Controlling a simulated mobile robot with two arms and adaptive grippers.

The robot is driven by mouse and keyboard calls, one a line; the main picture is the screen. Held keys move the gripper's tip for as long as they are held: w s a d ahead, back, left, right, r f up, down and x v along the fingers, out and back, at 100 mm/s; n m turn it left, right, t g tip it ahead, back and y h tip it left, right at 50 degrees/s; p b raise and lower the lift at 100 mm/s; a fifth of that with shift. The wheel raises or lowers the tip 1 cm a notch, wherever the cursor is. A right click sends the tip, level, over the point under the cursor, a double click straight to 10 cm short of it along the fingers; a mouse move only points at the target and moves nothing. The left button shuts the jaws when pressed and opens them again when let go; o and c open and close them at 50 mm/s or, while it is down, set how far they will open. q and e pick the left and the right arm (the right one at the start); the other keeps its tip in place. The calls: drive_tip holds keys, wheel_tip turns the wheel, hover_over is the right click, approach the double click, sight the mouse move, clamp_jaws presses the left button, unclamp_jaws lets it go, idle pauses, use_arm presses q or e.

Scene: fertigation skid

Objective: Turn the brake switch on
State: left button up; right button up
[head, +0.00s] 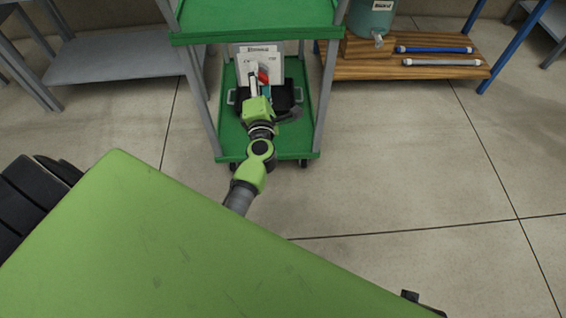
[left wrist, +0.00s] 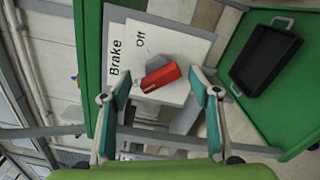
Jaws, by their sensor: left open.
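The brake switch is a red handle (left wrist: 160,77) on a grey mount, in front of a white panel (left wrist: 180,42) lettered "Brake" and "Off". In the head view the red handle (head: 264,77) shows small, and the panel (head: 245,62) stands upright on the lower part of the green cart. My left gripper (left wrist: 161,94) is open. Its two teal-padded fingers lie either side of the red handle in the left wrist view; I cannot tell whether either touches it. In the head view my left gripper (head: 259,84) reaches the panel and hides part of it. My right gripper is not in view.
The green cart (head: 252,38) has an upper shelf above the panel and grey posts at its sides. A black tray (left wrist: 262,56) sits on its lower shelf, close to the gripper. A wooden shelf (head: 445,72) with blue and grey tubes stands right. Floor around is clear.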

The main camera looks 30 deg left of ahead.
use_arm(q)
drive_tip(key=m, duration=0.3)
drive_tip(key=shift+m, duration=0.4)
drive_tip(key=m+b, duration=0.1)
drive_tip(key=m, duration=0.2)
drive_tip(key=shift+f, duration=0.1)
drive_tip(key=m+b, duration=0.1)
drive_tip(key=m, duration=0.2)
drive_tip(key=shift+f, duration=0.1)
drive_tip(key=m+b, duration=0.2)
drive_tip(key=shift+m, duration=0.4)
drive_tip(key=p+v, duration=0.2)
drive_tip(key=v, duration=1.1)
drive_tip(key=d+f+m+h+p, duration=0.7)
drive_tip(key=d+m+p, duration=0.2)
drive_tip(key=p, duration=0.3)
drive_tip(key=s+d+f+m+g+h+p, duration=0.2)
drive_tip(key=s+f+p, duration=0.2)
drive_tip(key=s+f, duration=0.1)
drive_tip(key=s+d+f+m+g+h+p, duration=0.1)
drive_tip(key=s+f+m+g+p, duration=0.2)
drive_tip(key=s+f, duration=0.3)
drive_tip(key=shift+s+d+f+h+p, duration=0.2)
drive_tip(key=shift+s+d+h+p, duration=0.2)
drive_tip(key=shift+s+p, duration=0.1)
